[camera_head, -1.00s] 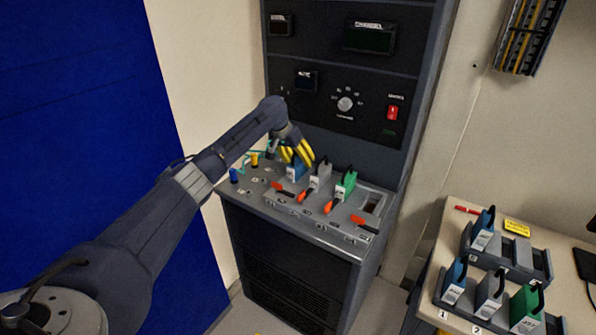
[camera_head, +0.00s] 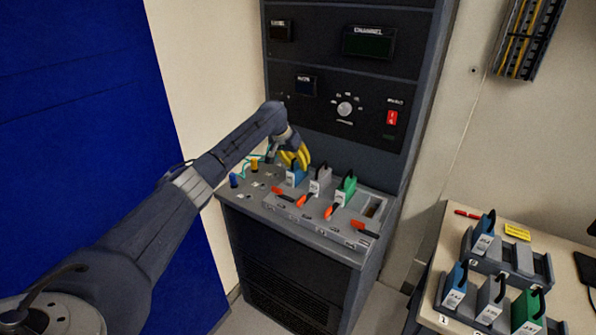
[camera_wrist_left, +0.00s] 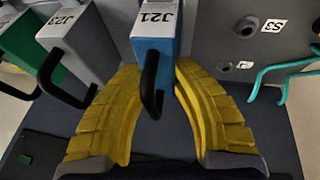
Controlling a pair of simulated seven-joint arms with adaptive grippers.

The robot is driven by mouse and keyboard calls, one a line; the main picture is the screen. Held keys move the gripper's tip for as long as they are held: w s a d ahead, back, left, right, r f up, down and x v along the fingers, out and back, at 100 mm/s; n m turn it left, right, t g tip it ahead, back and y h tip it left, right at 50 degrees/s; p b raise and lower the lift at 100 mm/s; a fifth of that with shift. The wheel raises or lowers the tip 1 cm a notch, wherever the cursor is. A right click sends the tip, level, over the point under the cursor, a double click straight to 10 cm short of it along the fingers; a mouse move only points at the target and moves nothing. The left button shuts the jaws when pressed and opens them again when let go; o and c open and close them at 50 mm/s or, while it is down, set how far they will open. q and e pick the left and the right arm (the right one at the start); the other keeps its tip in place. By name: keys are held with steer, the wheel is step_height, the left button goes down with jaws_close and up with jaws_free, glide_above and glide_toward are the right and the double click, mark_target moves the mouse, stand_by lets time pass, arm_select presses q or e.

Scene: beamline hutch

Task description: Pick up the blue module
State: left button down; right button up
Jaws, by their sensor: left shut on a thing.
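The blue module (camera_head: 294,177), with a black loop handle and a white label reading J21, stands at the left end of the module row on the console shelf. It also shows in the left wrist view (camera_wrist_left: 155,45). My left gripper (camera_head: 295,158) is at its top, with yellow fingers on both sides of it in the wrist view (camera_wrist_left: 160,95). The fingers are shut on it. I cannot tell whether its base is clear of its slot. My right gripper is not in view.
A grey module (camera_head: 320,182) and a green module (camera_head: 346,188) stand close to the right, with orange levers in front. Teal cables and plugs (camera_head: 254,163) are at left. A side table (camera_head: 450,225) at right carries racks with more modules.

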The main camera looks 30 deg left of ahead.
arm_select(q)
step_height(320, 180, up, 20)
stand_by(0.6)
stand_by(0.6)
